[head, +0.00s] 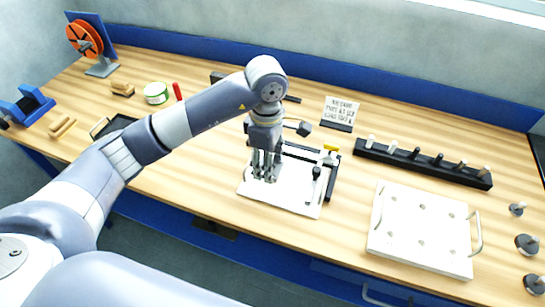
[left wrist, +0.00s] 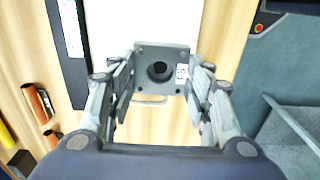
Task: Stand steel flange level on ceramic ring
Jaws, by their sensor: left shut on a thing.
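My left gripper (head: 265,178) points down over the white board (head: 310,205) on the workbench. In the left wrist view its fingers (left wrist: 160,82) are shut on a grey square steel flange (left wrist: 149,58), which has a dark round bore, corner holes and a small white label. The fingers hide the flange in the head view. I cannot make out the ceramic ring in either view; the gripper and flange may cover it. I cannot tell whether the flange touches anything below. My right gripper is not in view.
A black frame with a clamp handle (head: 317,173) stands at the white board's right. Behind are a sign (head: 341,111) and a black rack (head: 421,165) of pegs. A white plate with handles (head: 418,230) lies right. A green-white tin (head: 156,93) is at left.

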